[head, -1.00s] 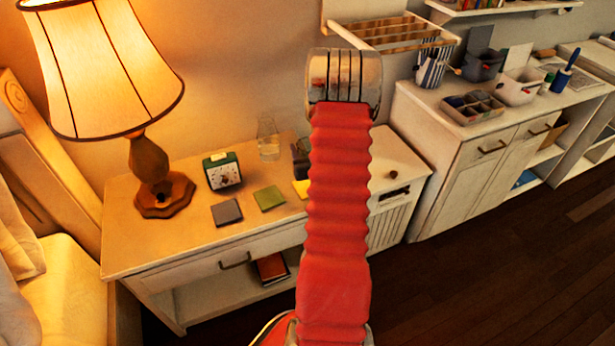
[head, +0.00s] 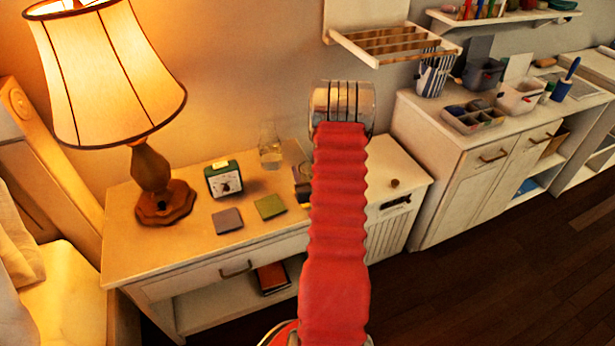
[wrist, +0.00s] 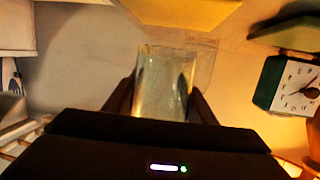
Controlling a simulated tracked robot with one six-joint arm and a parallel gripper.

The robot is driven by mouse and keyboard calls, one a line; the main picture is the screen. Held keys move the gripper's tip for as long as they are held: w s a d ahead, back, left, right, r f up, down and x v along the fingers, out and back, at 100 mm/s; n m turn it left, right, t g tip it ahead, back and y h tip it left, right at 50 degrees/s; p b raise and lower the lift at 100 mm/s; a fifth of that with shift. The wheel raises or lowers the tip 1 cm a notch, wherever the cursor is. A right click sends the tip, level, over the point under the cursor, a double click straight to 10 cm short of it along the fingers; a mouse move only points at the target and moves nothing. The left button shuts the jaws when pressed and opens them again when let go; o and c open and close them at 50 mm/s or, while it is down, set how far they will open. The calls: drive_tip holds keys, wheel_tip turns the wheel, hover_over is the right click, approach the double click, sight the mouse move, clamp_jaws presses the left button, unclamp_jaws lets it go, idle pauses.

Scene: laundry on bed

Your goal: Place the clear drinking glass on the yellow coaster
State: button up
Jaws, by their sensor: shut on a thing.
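The clear drinking glass (wrist: 163,85) is between the two fingers of my gripper (wrist: 164,100) in the wrist view, and the gripper is shut on it. The yellow coaster (wrist: 190,10) shows at the top edge of the wrist view, apart from the glass in the picture. In the head view my red arm hides the held glass and most of the gripper. Only a small yellow bit of the coaster shows there, left of the arm. I cannot tell the height of the glass above the table.
A clear glass vessel (head: 270,150) stands at the table's back. A green clock (head: 224,181), a green coaster (head: 269,207) and a grey coaster (head: 227,221) lie left of my arm. A lamp (head: 152,185) stands further left. A white cabinet (head: 450,170) is right.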

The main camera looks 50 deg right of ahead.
drive_tip(key=shift+f, duration=1.4)
drive_tip(key=shift+f, duration=0.1)
drive_tip(key=o, duration=1.2)
drive_tip(key=v, duration=1.2)
